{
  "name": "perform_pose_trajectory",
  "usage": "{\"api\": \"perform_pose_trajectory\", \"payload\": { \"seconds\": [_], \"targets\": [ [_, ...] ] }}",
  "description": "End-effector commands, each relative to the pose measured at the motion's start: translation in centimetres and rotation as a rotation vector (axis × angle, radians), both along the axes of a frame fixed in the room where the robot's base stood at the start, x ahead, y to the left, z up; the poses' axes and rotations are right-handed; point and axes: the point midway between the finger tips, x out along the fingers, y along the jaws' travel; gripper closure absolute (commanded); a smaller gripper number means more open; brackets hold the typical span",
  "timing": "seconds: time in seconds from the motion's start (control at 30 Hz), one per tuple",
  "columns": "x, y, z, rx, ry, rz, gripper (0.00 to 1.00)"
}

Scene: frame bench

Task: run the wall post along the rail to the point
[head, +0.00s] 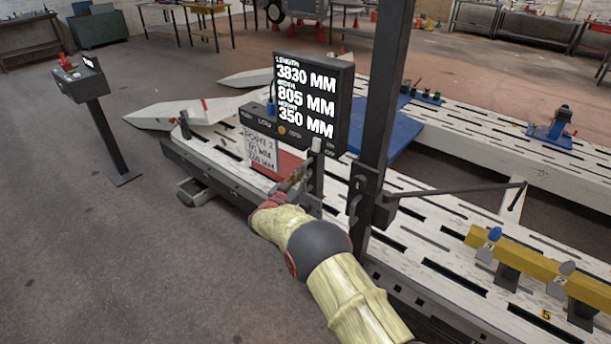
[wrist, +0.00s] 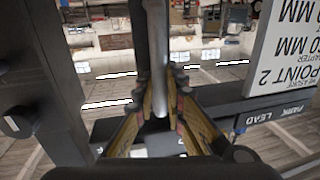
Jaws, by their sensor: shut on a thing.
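The wall post (head: 384,110) is a tall dark upright on the near side rail of the white slotted bench (head: 420,240). It seems to be the dark column (wrist: 45,70) at the left of the wrist view. My gripper (head: 298,185) is at an upright dark bar (head: 316,165) with a pale top, left of the post. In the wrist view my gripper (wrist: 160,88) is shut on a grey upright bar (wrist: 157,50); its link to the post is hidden. A card reading "POINT 2" (head: 261,150) hangs under the display, left of my gripper.
The display (head: 310,100) reads length 3830, width 805 and mount 350 MM. A yellow beam (head: 540,265) with numbered clamps stands at right. A thin arm (head: 455,190) reaches right from the post. A control stand (head: 100,110) stands left on clear floor.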

Motion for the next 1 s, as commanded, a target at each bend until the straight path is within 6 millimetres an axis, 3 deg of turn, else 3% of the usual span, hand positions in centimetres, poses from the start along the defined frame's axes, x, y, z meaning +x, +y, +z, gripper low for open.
{"api": "perform_pose_trajectory", "payload": {
  "seconds": [0.2, 0.23, 0.53, 0.83, 1.0],
  "targets": [
    [0.0, 0.0, 0.0, -0.001, 0.0, 0.001, 1.0],
    [0.0, 0.0, 0.0, -0.001, 0.0, 0.001, 0.87],
    [0.0, 0.0, 0.0, 0.0, 0.001, 0.0, 0.7],
    [-0.1, 0.0, 0.0, 0.0, 0.001, 0.0, 0.7],
    [-1.4, 0.8, 0.0, 0.0, 0.001, 0.003, 0.7]
  ]
}}
